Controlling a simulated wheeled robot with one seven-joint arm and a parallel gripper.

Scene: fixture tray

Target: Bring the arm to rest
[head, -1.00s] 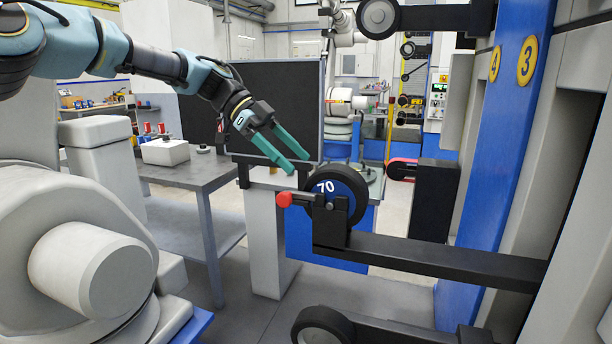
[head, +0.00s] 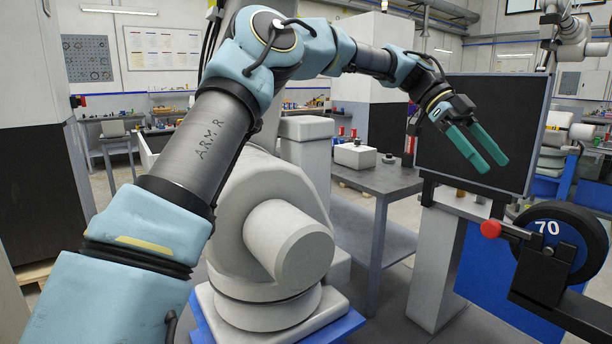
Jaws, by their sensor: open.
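My gripper (head: 484,152) is in the upper right of the head view, at the end of my pale blue and grey arm. Its two teal fingers are spread apart with nothing between them, and they point down and to the right. It hangs in the air in front of a dark panel (head: 478,100). Below and to the right is a black wheel marked 70 (head: 568,240), apart from the fingers. A red knob (head: 491,229) sits at the wheel's left side on a black bracket.
A grey table (head: 385,180) with a white box (head: 355,156) stands behind my arm. A large white machine (head: 285,235) on a blue base stands close to my arm at the middle. A pale post (head: 436,260) stands below the panel. Shelving and benches line the back wall.

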